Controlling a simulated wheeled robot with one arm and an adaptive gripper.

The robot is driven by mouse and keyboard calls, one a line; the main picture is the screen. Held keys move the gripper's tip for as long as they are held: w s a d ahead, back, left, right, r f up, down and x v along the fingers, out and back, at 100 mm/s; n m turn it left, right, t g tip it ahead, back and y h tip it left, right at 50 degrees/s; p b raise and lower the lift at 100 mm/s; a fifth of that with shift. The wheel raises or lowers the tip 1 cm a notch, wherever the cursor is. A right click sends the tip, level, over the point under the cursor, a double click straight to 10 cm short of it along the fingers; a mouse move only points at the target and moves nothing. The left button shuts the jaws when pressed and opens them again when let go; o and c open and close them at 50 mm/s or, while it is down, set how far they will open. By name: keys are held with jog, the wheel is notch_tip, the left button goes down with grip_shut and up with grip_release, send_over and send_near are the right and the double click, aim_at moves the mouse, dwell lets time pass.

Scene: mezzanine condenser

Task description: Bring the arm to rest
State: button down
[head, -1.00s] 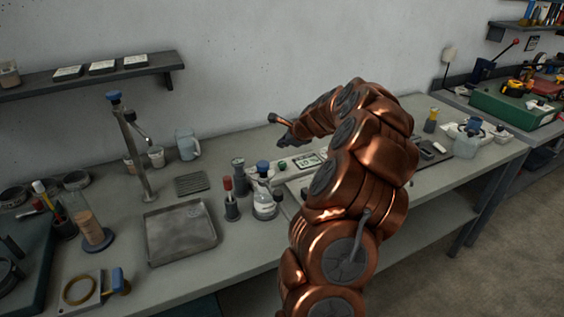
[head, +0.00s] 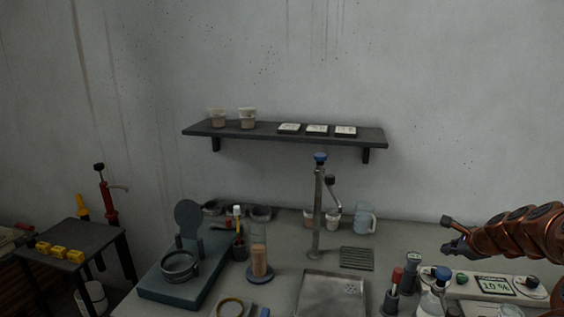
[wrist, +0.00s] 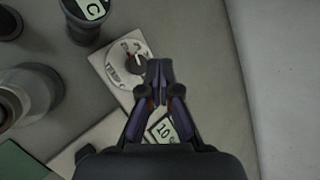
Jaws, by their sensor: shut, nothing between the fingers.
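My copper-coloured arm comes in from the right edge of the head view. My gripper (head: 450,246) is at its end, above the back of the bench, and looks small there. In the wrist view my gripper (wrist: 159,72) points down with its two fingers together and nothing between them. Below it lies a pale control unit with a dial (wrist: 128,62) and a small display (wrist: 162,130). In the head view this unit's display (head: 495,285) reads "10 %". The gripper appears above the unit, apart from it.
A metal tray (head: 332,296), a tap-like stand (head: 317,215) and a blue-tinted jug (head: 365,218) stand on the bench. A wall shelf (head: 285,135) is above. A dark side table (head: 75,240) is at left.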

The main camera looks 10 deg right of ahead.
jog(key=s+a+r+n+g+y, duration=0.1)
jog(key=s+a+n+g, duration=0.3)
jog(key=a, duration=0.6)
jog(key=s+a+r+n+t+y, duration=0.1)
jog(key=s+a+r+n, duration=0.3)
jog(key=a, duration=0.6)
jog(key=s+a+f+n+g+y, duration=0.1)
jog(key=s+a+n+g, duration=0.1)
jog(key=a+n, duration=0.6)
jog(key=s+a+f+n+g+h, duration=0.1)
jog(key=s+a+n+g, duration=0.1)
jog(key=s, duration=0.8)
jog(key=s+a+f+n+g+h, duration=0.1)
jog(key=s+a+n, duration=0.3)
jog(key=s, duration=0.5)
jog(key=s+a+f+n+g+h, duration=0.1)
jog(key=s+a+n+g, duration=0.1)
jog(key=s, duration=0.8)
jog(key=shift+s+a+f+n+g, duration=0.15)
jog(key=shift+s+a+n+g, duration=0.2)
jog(key=shift+n, duration=0.55)
